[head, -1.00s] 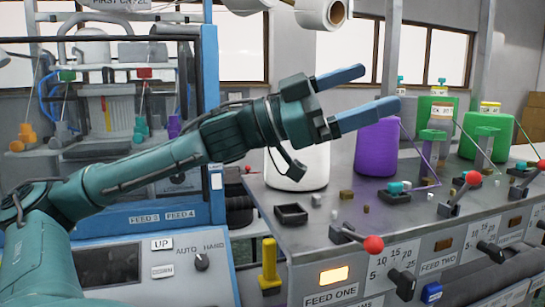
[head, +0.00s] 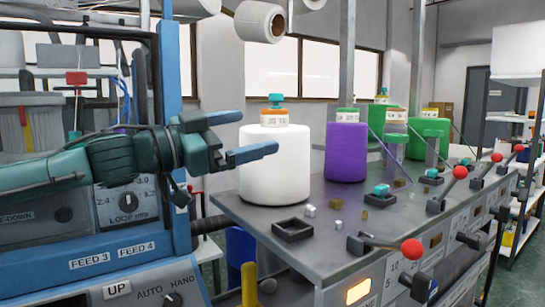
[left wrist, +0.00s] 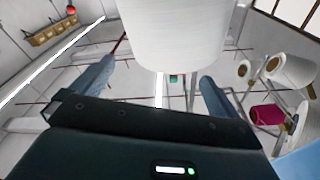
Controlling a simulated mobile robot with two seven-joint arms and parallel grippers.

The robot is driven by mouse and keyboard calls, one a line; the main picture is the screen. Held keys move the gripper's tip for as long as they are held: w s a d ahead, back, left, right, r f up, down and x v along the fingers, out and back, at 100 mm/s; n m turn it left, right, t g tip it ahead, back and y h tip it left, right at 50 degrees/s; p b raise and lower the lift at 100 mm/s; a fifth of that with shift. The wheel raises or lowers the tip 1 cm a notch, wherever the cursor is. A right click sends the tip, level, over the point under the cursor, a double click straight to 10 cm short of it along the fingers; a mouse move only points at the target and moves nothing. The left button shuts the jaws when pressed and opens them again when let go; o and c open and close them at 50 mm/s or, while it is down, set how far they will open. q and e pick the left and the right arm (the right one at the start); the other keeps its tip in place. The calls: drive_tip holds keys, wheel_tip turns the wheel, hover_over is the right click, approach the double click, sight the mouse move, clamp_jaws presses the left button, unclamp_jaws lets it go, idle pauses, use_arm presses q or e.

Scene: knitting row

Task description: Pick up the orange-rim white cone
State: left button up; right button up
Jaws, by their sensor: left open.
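The orange-rim white cone (head: 275,172) stands upright on the grey bench top, with an orange band and a teal cap at its top. My left gripper (head: 259,133) is open, with its blue fingers at the cone's upper left side. The lower finger overlaps the cone in the head view; I cannot tell whether it touches. In the left wrist view the white cone (left wrist: 175,30) shows large beyond the open fingers of my left gripper (left wrist: 158,70), and nothing is held between them. My right gripper is not in view.
A purple cone (head: 346,152) and green cones (head: 428,138) stand further right on the bench (head: 310,240). A small black tray (head: 292,230), small blocks and red-knobbed levers (head: 411,249) lie near the front. A blue-framed machine (head: 180,225) stands at left.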

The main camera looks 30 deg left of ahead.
sight(274, 123)
use_arm(q)
drive_tip(key=shift+w+r, duration=0.1)
drive_tip(key=shift+w, duration=0.55)
drive_tip(key=shift+w+d+r+p, duration=0.2)
drive_tip(key=shift+w+d+p, duration=0.2)
drive_tip(key=shift+p, duration=0.55)
drive_tip(key=p+x, duration=0.2)
drive_tip(key=p, duration=0.1)
drive_tip(key=shift+w+a, duration=0.15)
drive_tip(key=shift+a, duration=0.05)
drive_tip(key=shift+w+d+r+p, duration=0.15)
drive_tip(key=shift+w+p, duration=0.1)
drive_tip(key=shift+p, duration=0.3)
drive_tip(key=shift+w+p, duration=0.25)
drive_tip(key=shift+p, duration=0.2)
drive_tip(key=shift+w+d+p, duration=0.2)
drive_tip(key=shift+p, duration=0.1)
drive_tip(key=shift+w+d+f, duration=0.1)
drive_tip(key=shift+w+f, duration=0.05)
drive_tip(key=shift+f, duration=0.1)
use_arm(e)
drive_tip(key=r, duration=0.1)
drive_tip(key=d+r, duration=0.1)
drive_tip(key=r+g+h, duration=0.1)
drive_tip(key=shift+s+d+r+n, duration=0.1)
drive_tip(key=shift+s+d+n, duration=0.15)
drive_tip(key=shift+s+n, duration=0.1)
use_arm(q)
drive_tip(key=shift+c, duration=0.3)
